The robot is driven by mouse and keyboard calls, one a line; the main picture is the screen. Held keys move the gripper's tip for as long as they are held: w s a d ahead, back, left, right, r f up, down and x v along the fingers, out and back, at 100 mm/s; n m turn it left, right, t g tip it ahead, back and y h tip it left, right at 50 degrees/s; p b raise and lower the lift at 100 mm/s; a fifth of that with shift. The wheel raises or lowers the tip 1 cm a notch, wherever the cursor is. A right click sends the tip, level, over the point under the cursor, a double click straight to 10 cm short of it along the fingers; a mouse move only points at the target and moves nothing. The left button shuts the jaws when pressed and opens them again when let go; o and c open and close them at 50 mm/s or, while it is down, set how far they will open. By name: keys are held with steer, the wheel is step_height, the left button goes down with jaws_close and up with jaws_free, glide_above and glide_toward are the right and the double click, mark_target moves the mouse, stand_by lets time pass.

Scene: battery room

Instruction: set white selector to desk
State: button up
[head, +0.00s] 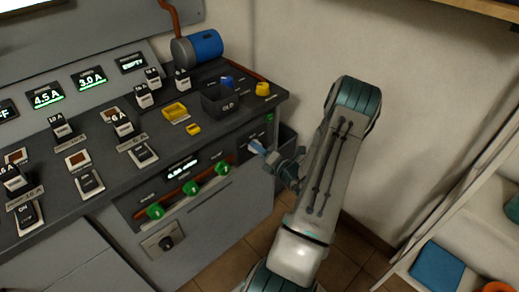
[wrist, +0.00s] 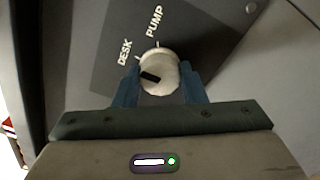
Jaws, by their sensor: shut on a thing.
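The white selector (wrist: 160,73) is a round knob with a black mark on its face, on a dark panel (wrist: 105,75) on the front of the grey desk. The words DESK and PUMP are printed beside it, DESK at left and PUMP further right, with small tick marks near the knob. The black mark lies left of the knob's middle; I cannot tell exactly which tick it lines up with. My gripper (wrist: 159,84) has its blue fingers on both sides of the knob, shut on it. In the head view my gripper (head: 262,150) reaches the desk's right front end, hiding the selector.
Several green knobs (head: 190,187) sit left along the desk front. A black knob (head: 166,242) is below them. The desk top holds switches, a dark box (head: 221,101) and a blue cylinder (head: 205,45). A white shelf (head: 465,220) stands at right.

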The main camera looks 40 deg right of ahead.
steer(key=o, duration=1)
steer(key=shift+s, duration=0.1)
steer(key=s, duration=0.9)
steer(key=s+d, duration=0.1)
steer(key=s, duration=0.3)
steer(key=shift+s, duration=0.35)
